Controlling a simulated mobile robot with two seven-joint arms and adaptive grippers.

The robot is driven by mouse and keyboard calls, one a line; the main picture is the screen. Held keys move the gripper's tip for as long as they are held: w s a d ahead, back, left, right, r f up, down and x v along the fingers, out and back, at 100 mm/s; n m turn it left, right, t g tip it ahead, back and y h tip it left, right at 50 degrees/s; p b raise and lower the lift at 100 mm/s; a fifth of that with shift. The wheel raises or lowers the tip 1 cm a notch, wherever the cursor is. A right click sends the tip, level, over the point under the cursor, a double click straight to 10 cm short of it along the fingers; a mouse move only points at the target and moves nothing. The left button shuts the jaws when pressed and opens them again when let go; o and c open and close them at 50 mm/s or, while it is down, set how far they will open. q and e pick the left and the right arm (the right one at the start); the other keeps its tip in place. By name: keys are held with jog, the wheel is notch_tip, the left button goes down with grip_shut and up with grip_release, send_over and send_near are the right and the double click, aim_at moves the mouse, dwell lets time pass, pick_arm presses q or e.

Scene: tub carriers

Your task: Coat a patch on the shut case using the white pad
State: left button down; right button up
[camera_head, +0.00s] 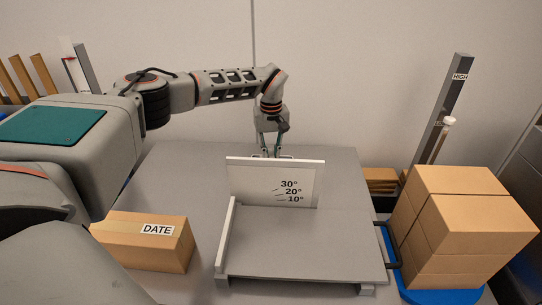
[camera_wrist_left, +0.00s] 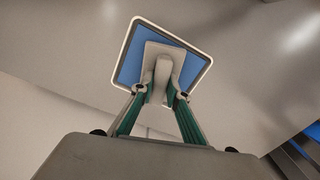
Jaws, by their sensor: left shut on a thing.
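The pad (camera_wrist_left: 133,62) shows in the left wrist view as a square plate with a blue back, a white rim and a pale handle (camera_wrist_left: 162,72). My left gripper (camera_wrist_left: 161,88) is shut on this handle. In the head view my left gripper (camera_head: 270,145) points down behind the white angle board, which hides most of the pad. I cannot tell whether the pad touches anything. The shut case (camera_head: 130,240) is a brown carton with a white DATE label (camera_head: 158,230), at the lower left, well apart from the gripper. My right gripper is out of view.
The white board (camera_head: 250,185) marked 30°, 20°, 10° stands on a grey stand (camera_head: 300,250) with a low left wall. Stacked cartons (camera_head: 460,220) sit on a blue base (camera_head: 440,297) at right. A grey post (camera_head: 442,105) labelled HIGH stands behind. The grey table (camera_head: 185,175) is clear behind the case.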

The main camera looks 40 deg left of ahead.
aim_at(271, 155)
pick_arm(q)
jog(key=shift+r+p, duration=1.4)
jog(key=shift+r, duration=2)
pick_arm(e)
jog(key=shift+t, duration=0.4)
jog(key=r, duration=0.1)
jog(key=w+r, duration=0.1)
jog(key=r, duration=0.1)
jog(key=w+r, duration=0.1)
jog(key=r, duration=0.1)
pick_arm(q)
jog(key=shift+f, duration=0.1)
